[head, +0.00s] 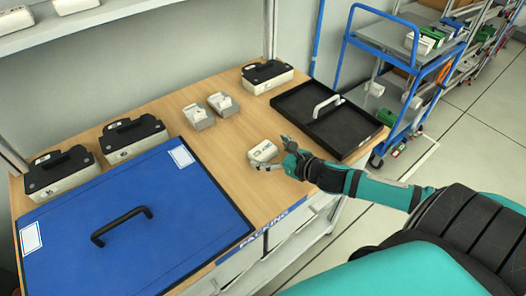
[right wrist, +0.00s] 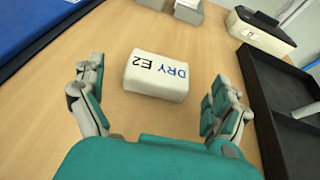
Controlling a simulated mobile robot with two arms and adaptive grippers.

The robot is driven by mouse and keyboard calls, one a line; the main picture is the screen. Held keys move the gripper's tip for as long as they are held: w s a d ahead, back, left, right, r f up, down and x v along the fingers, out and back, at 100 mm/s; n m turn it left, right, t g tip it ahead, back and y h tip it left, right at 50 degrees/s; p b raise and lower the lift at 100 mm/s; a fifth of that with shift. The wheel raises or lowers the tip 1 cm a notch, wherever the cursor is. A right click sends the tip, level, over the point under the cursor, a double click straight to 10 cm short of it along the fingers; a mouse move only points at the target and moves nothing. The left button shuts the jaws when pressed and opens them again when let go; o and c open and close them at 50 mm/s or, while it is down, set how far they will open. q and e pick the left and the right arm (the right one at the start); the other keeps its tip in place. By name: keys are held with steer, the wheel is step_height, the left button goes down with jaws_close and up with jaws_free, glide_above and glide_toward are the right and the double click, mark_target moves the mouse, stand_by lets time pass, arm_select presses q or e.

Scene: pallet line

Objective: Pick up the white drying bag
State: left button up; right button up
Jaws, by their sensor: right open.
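The white drying bag (head: 263,151) lies flat on the wooden packing table, near its front edge. In the right wrist view the bag (right wrist: 156,76) shows the print "DRY E2", upside down, and nothing covers it. My right gripper (head: 282,156) is just to the right of the bag in the head view. In the right wrist view my right gripper (right wrist: 160,95) is open, with one finger on each side and bare table between each finger and the bag. The bag lies ahead, between and slightly beyond the fingertips. My left gripper is not in view.
A blue lid with a black handle (head: 130,225) covers the table's left part. A black tray with a pale handle (head: 328,118) lies at the right. Two small grey boxes (head: 222,104) and several black-topped cases (head: 267,76) stand behind. Bare wood (head: 215,150) surrounds the bag.

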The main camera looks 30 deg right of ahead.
mark_target(264, 150)
steer(key=shift+x, duration=1.5)
steer(key=shift+f, duration=0.1)
steer(key=c, duration=1.1)
